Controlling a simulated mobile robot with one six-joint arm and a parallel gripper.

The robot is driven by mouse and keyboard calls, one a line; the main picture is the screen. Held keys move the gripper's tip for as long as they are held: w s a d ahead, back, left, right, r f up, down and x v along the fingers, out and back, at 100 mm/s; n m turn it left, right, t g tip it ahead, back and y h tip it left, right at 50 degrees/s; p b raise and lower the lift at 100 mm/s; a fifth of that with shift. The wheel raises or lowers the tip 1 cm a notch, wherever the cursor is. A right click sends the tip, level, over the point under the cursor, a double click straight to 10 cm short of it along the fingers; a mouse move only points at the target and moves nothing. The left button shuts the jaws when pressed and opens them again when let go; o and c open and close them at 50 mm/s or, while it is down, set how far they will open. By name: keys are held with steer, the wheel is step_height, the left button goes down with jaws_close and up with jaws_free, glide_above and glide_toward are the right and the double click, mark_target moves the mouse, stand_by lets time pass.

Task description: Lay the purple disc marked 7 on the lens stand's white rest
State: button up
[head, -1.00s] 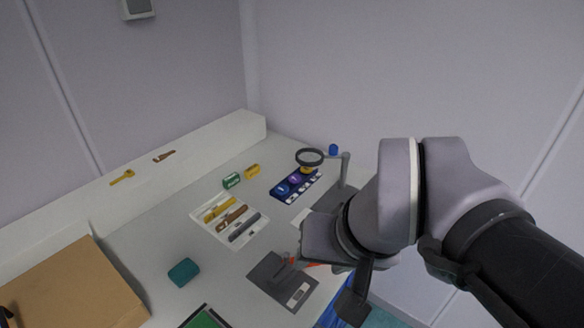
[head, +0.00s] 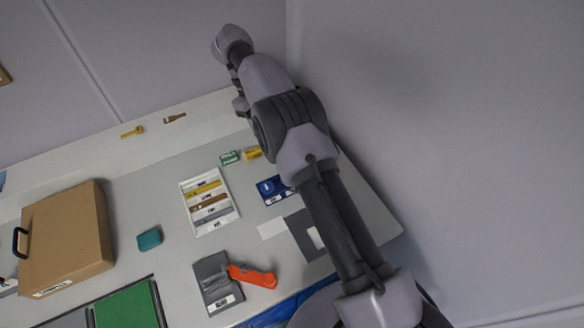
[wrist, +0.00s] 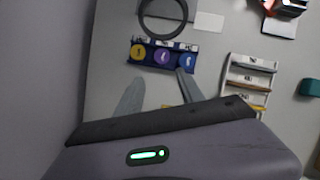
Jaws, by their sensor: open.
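The purple disc (wrist: 162,56) lies in the middle of a dark blue holder (wrist: 149,67), between a yellow disc (wrist: 138,51) and a blue disc (wrist: 186,60). Its mark is too small to read. My gripper (wrist: 159,93) is open and empty, its two fingers apart on the near side of the holder in the wrist view. The lens stand's dark ring (wrist: 145,19) shows just beyond the holder. In the head view my arm hides the lens and part of the holder (head: 268,199); the stand's grey base (head: 296,226) has a white patch (head: 315,238) beside my arm.
A white tray (head: 187,214) with several strips lies left of the holder. Green (head: 229,158) and yellow (head: 253,154) blocks sit behind it. A grey plate (head: 212,274) with an orange-handled tool (head: 253,276), a teal block (head: 149,239) and a cardboard box (head: 65,240) are elsewhere.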

steer(key=b+x, duration=0.3)
steer(key=x, duration=0.4)
steer(key=b+x, duration=0.4)
steer(key=x, duration=0.4)
steer(key=shift+s+a+f, duration=0.1)
steer(key=shift+a+f, duration=0.05)
steer(key=shift+f, duration=0.2)
steer(key=shift+r, duration=0.1)
steer(key=c, duration=1)
